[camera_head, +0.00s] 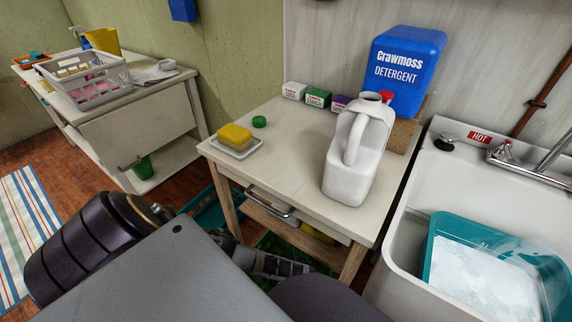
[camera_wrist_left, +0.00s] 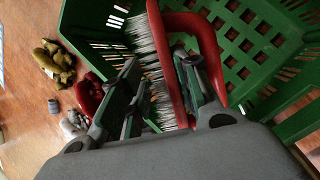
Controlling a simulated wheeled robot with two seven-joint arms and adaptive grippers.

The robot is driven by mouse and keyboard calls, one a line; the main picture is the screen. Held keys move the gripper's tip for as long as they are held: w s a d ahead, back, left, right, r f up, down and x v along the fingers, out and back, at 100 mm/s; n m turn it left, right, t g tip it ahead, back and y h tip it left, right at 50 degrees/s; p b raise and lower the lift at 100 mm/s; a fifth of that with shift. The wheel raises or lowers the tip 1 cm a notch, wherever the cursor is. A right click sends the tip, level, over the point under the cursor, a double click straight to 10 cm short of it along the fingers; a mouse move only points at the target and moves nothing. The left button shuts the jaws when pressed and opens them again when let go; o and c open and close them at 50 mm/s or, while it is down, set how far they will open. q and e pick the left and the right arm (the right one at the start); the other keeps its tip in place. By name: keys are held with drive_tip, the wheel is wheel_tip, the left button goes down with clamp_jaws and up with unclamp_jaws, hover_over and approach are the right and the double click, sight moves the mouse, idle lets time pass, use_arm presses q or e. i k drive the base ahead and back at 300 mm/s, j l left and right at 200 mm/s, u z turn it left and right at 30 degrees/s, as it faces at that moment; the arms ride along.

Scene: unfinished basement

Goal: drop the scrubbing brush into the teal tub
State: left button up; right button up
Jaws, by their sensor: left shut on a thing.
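The scrubbing brush (camera_wrist_left: 168,65) has a red handle and body with white bristles, and shows in the left wrist view. My left gripper (camera_wrist_left: 155,88) is shut on it, with the fingers on either side of its body and bristles. In the head view the left gripper (camera_head: 278,264) is low, beside and below the front of the wooden table; I cannot make out the brush there. The teal tub (camera_head: 455,222) sits in the white sink at the right, with whitish foam or water inside. My right gripper is not in view.
A green slatted basket (camera_wrist_left: 105,50) lies behind the brush; I cannot tell if the brush is inside it. Small items (camera_wrist_left: 55,62) lie on the floor.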

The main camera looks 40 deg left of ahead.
sight(466, 297)
drive_tip(key=k, duration=1.45)
